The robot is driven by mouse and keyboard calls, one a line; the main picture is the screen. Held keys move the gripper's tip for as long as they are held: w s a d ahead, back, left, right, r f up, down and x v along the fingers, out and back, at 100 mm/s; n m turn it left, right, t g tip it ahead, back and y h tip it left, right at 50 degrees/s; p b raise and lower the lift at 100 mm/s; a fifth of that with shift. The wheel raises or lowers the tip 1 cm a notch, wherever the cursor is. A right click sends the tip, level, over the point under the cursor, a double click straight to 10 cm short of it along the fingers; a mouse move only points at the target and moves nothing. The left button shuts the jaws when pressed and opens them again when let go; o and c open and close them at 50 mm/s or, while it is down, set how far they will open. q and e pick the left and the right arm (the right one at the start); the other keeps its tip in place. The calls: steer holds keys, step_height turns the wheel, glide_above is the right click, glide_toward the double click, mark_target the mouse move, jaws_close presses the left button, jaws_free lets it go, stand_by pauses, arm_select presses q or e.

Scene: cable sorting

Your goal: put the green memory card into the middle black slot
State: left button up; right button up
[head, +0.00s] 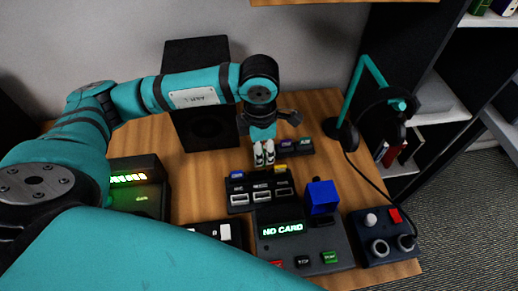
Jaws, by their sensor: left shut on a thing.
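My left gripper (264,153) points down just behind the middle of a black three-part block (259,198). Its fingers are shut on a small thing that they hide. I cannot make out a green memory card. The block has a row of three pale-framed openings along its front. A blue piece (236,175) stands at its left back and a yellow piece (280,168) at its right back. A second dark block (297,148) with purple and teal labels lies behind, partly hidden by the gripper. Which black slot is the middle one is not clear. My right gripper is not in view.
A dark console (310,242) reading "NO CARD" stands in front, with a blue box (321,197) at its back. A black speaker (202,128), a headphone stand (350,130), a knob box (383,238) and a green-lit device (137,190) stand around. Bare wood shows at left.

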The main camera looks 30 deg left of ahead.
arm_select(q)
steer(key=n, duration=0.2)
steer(key=f+n, duration=0.1)
steer(key=n, duration=0.3)
steer(key=shift+w+a+f+n, duration=0.15)
steer(key=shift+w+a+n, duration=0.1)
steer(key=shift+w+n, duration=0.05)
steer(key=n, duration=0.3)
steer(key=shift+w+a+f, duration=0.1)
steer(key=shift+f, duration=0.2)
steer(key=n, duration=0.4)
steer(key=shift+w+a+f, duration=0.15)
steer(key=shift+f, duration=0.25)
steer(key=shift+a+f+n+b, duration=0.15)
steer(key=shift+f+n+b, duration=1.4)
steer(key=shift+f, duration=1.15)
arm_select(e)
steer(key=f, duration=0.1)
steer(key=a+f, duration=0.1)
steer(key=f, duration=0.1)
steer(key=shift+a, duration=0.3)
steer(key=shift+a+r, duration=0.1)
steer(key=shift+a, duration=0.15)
arm_select(q)
steer(key=shift+f, duration=0.2)
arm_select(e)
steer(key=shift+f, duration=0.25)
